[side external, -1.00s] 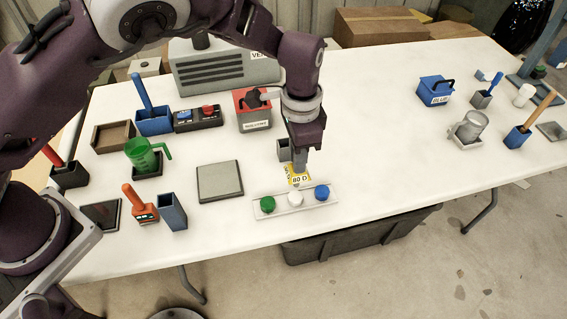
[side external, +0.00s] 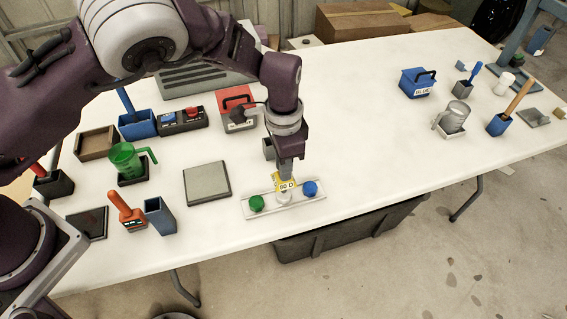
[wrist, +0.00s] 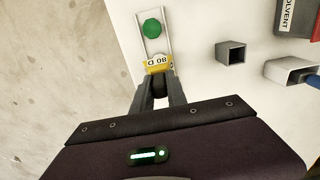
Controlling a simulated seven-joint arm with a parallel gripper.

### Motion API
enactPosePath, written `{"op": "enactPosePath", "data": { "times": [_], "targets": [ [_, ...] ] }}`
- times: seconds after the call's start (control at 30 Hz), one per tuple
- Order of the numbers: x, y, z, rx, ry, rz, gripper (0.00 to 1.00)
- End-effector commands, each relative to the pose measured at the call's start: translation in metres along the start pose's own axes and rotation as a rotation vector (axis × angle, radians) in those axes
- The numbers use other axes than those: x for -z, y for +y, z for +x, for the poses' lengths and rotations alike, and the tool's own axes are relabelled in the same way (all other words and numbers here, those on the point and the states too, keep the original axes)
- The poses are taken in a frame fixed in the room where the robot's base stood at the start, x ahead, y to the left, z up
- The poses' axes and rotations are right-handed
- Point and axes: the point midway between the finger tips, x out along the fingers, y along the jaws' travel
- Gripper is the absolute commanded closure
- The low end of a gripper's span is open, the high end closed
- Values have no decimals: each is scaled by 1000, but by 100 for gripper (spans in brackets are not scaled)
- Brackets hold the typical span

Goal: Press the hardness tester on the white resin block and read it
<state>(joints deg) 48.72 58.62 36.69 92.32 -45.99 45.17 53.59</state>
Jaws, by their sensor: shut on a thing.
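My gripper (side external: 286,172) is shut on the hardness tester (side external: 286,183), a small tool with a yellow face that reads "80 D". In the wrist view the tester (wrist: 158,64) stands upright between my fingers (wrist: 160,92), its reading upside down. The tester is over the white resin block (side external: 284,198), whose top it partly hides. Its foot appears to be on the block, but the contact is hidden. The block sits mid-row in a pale tray (side external: 268,212), between a green block (side external: 256,203) and a blue block (side external: 310,188).
A flat grey plate (side external: 207,183) lies left of the tray. A grey open holder (side external: 269,149) and a red solvent box (side external: 237,108) stand behind it. An orange-handled tool (side external: 126,211) and a blue holder (side external: 160,215) are further left. The table right of the tray is clear.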

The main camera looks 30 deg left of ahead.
Motion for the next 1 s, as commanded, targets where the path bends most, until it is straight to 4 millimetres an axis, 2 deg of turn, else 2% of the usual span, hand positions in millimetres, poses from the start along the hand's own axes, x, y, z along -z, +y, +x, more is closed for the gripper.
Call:
{"op": "enactPosePath", "data": {
  "times": [1.0],
  "targets": [
    [0,0,8,0,0,0,100]
  ]
}}
